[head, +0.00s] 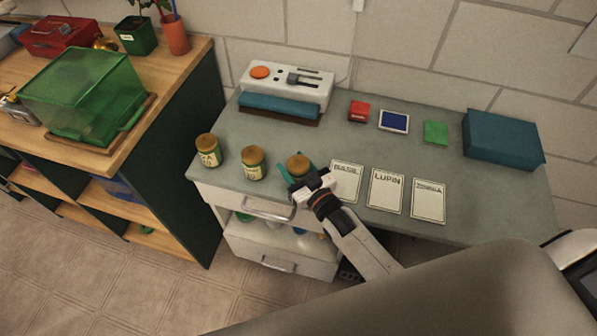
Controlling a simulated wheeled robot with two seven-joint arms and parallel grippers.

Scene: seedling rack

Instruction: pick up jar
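Three jars with brown-gold lids and pale labels stand in a row along the left front of the grey bench: the left jar (208,152), the middle jar (252,164) and the right jar (298,164). My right gripper (293,170) is at the right jar, in front of it. One teal finger shows to the left of that jar, with a small gap. The gripper looks open, its other finger mostly hidden. The lower part of the right jar is hidden by the gripper. My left gripper is not in view.
Three labelled cards, including the Lupin card (386,191), lie right of my gripper. Behind are a white device (287,82), a red block (358,111), a blue-screened pad (394,121), a green block (435,132) and a teal box (503,138). Drawers (245,203) are below.

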